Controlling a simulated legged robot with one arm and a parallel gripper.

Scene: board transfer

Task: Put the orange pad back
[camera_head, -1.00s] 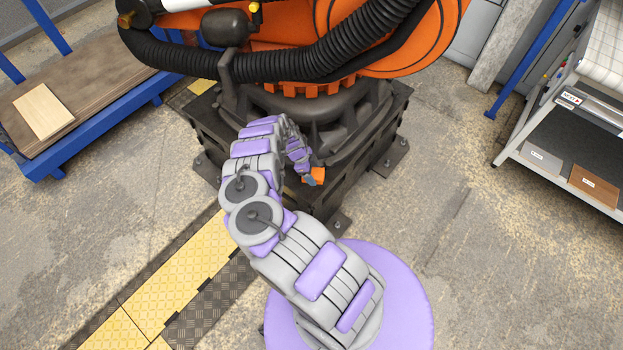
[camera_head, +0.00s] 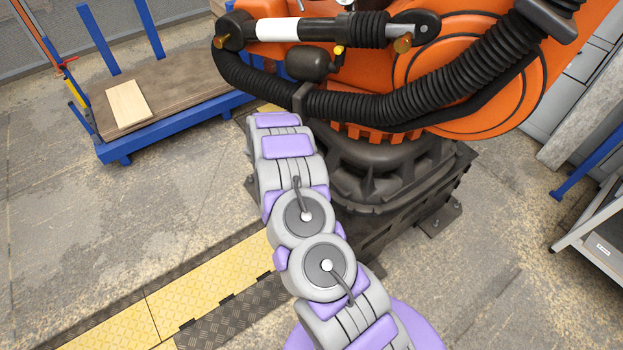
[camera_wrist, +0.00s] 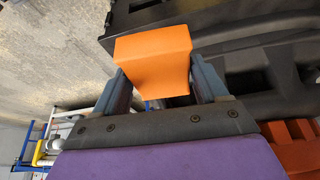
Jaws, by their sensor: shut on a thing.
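The orange pad (camera_wrist: 153,58) is in the wrist view, held between the two fingers of my gripper (camera_wrist: 160,88). My gripper is shut on it. The dark base of the big orange robot fills the upper right of the wrist view, behind the pad. I cannot tell whether the pad touches it. In the head view my arm hides my gripper and the pad.
The big orange robot (camera_head: 470,60) stands on a dark pedestal (camera_head: 390,195) close beyond my arm. A blue cart (camera_head: 180,119) carrying a light board (camera_head: 129,105) is at the upper left. A shelf rack (camera_head: 604,245) is at the right edge. Open concrete floor lies at left.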

